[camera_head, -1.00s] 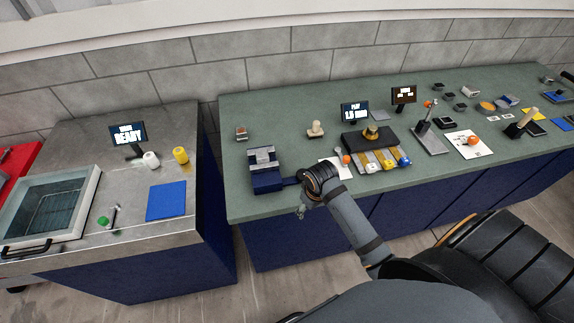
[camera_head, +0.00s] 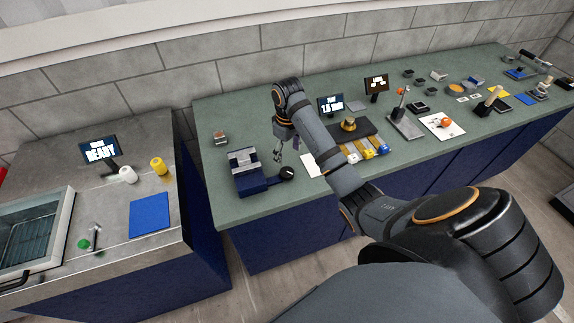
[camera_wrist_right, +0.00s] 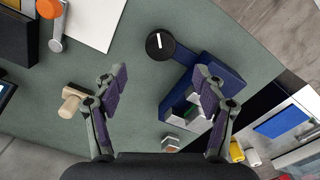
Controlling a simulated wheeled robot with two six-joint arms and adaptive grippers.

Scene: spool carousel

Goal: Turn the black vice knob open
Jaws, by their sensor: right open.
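The blue and grey vice (camera_head: 252,180) sits near the left front of the green bench. Its round black knob (camera_head: 287,173) sticks out on its right side. My right gripper (camera_head: 289,152) is above the bench, just behind the knob and right of the vice. In the right wrist view, the knob (camera_wrist_right: 160,45) has a white line on top. It lies ahead of the open, empty fingers (camera_wrist_right: 160,78), centred between them and apart from both. The vice (camera_wrist_right: 210,75) is partly hidden there by the right-hand finger. My left gripper is not in view.
A beige knobbed piece (camera_wrist_right: 70,104) lies by the left-hand finger in the wrist view. A small metal-and-orange block (camera_head: 220,138) stands behind the vice. White paper (camera_head: 313,166) lies right of the knob. Bare bench (camera_head: 235,120) lies behind the vice.

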